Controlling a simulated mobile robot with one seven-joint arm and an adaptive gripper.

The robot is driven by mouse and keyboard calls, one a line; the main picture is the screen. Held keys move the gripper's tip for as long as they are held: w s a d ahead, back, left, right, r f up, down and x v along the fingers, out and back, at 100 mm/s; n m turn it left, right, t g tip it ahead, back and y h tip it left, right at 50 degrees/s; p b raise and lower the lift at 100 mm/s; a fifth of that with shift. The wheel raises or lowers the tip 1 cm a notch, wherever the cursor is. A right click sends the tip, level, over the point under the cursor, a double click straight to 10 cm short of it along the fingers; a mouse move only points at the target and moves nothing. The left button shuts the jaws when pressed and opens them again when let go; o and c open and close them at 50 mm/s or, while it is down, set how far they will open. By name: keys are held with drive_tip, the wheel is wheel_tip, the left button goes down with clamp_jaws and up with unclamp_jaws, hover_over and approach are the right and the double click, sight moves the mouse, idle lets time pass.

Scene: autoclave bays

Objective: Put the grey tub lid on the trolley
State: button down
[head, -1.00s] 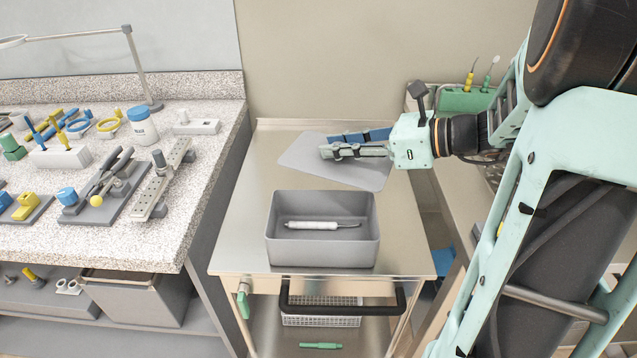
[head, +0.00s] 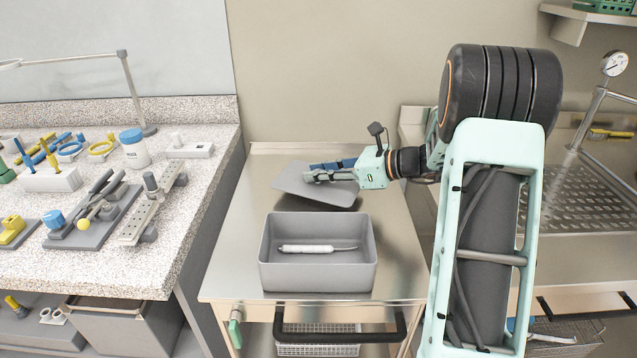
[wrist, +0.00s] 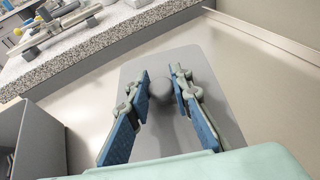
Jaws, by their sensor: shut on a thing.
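The grey tub lid (head: 318,190) is a flat plate with a round knob (wrist: 162,89), over the back part of the steel trolley top (head: 388,240). My gripper (head: 310,172) reaches in from the right and is shut on the knob; in the wrist view its blue-padded fingers (wrist: 160,88) stand on either side of it. The lid looks slightly tilted, with a dark shadow along its near edge; I cannot tell whether any part touches the trolley. The open grey tub (head: 318,279) stands in front of the lid, holding a white-handled tool (head: 308,249).
A speckled bench (head: 120,240) with tools and a blue-capped jar (head: 134,152) stands on the left. A wall closes the back. A perforated metal surface (head: 580,205) lies to the right. Trolley top beside the tub is clear.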

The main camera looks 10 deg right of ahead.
drive_tip(key=shift+f, duration=1.35)
drive_tip(key=shift+s, duration=0.1)
drive_tip(key=shift+f, duration=0.15)
drive_tip(key=c, duration=1.7)
unclamp_jaws()
drive_tip(key=shift+c, duration=0.2)
drive_tip(key=shift+r, duration=0.2)
drive_tip(key=shift+s+d+r, duration=0.1)
drive_tip(key=shift+d, duration=0.2)
drive_tip(key=p+v, duration=0.1)
drive_tip(key=v, duration=1)
drive_tip(key=shift+s+d, duration=0.1)
drive_tip(key=shift+s, duration=0.05)
